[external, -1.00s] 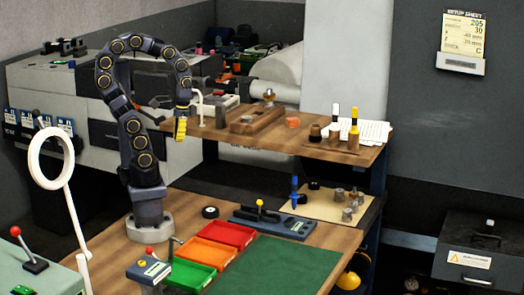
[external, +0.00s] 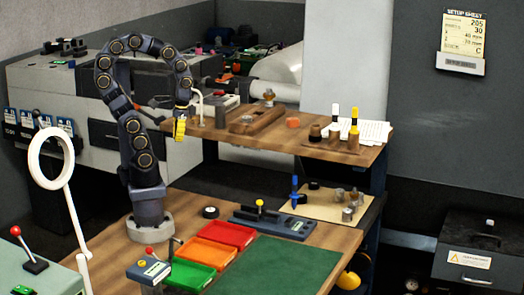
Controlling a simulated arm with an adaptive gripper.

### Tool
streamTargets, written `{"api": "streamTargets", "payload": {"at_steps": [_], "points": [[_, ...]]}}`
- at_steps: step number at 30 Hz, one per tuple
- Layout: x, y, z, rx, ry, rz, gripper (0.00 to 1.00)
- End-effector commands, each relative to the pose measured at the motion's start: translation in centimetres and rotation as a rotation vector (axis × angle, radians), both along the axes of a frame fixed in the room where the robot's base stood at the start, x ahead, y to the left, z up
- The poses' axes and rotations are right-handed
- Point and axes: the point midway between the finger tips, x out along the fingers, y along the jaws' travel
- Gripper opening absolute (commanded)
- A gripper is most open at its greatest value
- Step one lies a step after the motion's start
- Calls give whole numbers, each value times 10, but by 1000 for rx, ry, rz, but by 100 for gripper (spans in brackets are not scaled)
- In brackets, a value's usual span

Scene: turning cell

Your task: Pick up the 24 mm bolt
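My gripper (external: 180,129), with yellow fingers, hangs pointing down near the left end of the raised wooden shelf (external: 340,155). It is well away from the small metal parts, and its fingers are too small to show whether they are open. Several grey metal cylindrical parts (external: 347,214) stand on a tan mat (external: 318,206) at the right. I cannot tell which of these, if any, is the 24 mm bolt.
A ring lamp (external: 50,155) rises at left. Marker-like tools (external: 353,125) stand on the shelf.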

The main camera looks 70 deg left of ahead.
Motion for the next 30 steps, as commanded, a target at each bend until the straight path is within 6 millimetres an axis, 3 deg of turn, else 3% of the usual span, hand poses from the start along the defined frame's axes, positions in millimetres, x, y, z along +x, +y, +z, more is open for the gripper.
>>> {"api": "streamTargets", "payload": {"at_steps": [11, 14, 17, 18, 26, 30], "points": [[0, 0, 0, 0, 0, 0, 0], [0, 0, 0, 0, 0, 0, 36], [0, 0, 0, 0, 0, 0, 78], [0, 0, 0, 0, 0, 0, 85], [0, 0, 0, 0, 0, 1, 85], [18, 6, 5, 21, -21, 48, 85]]}}
